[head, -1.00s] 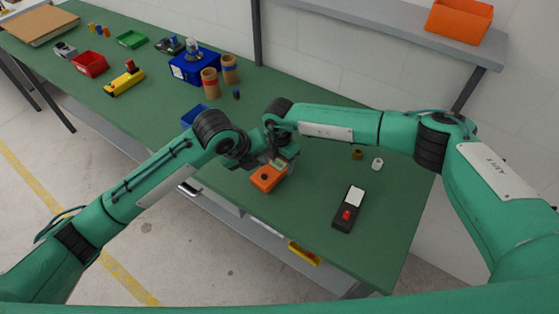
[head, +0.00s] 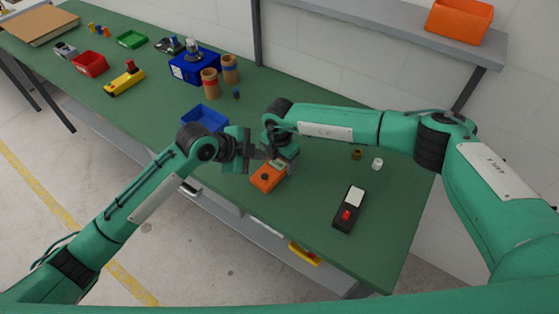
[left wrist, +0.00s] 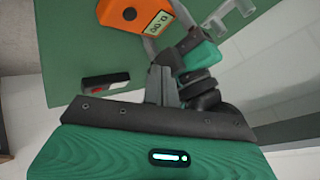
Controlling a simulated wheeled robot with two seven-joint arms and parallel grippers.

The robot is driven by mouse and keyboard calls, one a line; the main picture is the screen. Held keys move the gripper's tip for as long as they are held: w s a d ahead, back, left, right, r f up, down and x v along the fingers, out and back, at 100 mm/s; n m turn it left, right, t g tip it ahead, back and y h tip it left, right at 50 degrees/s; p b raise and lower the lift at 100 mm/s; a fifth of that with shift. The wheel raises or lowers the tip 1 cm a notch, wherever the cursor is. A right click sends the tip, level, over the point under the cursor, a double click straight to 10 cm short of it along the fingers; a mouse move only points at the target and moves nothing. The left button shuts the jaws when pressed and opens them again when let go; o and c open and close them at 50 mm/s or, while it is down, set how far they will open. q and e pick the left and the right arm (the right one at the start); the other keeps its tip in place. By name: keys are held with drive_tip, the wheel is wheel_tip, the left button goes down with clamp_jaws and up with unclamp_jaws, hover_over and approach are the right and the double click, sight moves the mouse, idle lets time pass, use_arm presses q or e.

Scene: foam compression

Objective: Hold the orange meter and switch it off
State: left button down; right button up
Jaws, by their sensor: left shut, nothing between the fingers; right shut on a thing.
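The orange meter (head: 267,178) has a dark round dial and a small display, and is at the near edge of the green table. In the left wrist view the meter (left wrist: 128,14) shows digits on its pale display. My right gripper (head: 286,163) is shut on the meter at its far right side; its fingers are partly hidden in the head view. My left gripper (head: 265,153) is shut and empty, just left of and above the meter, apart from it. Its fingers (left wrist: 165,85) also show in the left wrist view.
A black device (head: 348,209) with a white panel and red button lies right of the meter. A small white cylinder (head: 377,164) and a brown one (head: 356,154) stand behind it. A blue bin (head: 205,117) and cardboard tubes (head: 210,83) are at the left back.

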sight(261, 179)
use_arm(q)
drive_tip(key=shift+f, duration=3.35)
drive_tip(key=shift+f, duration=0.4)
drive_tip(key=shift+f, duration=0.15)
drive_tip(key=shift+r, duration=0.6)
wheel_tip(261, 179, up, 6)
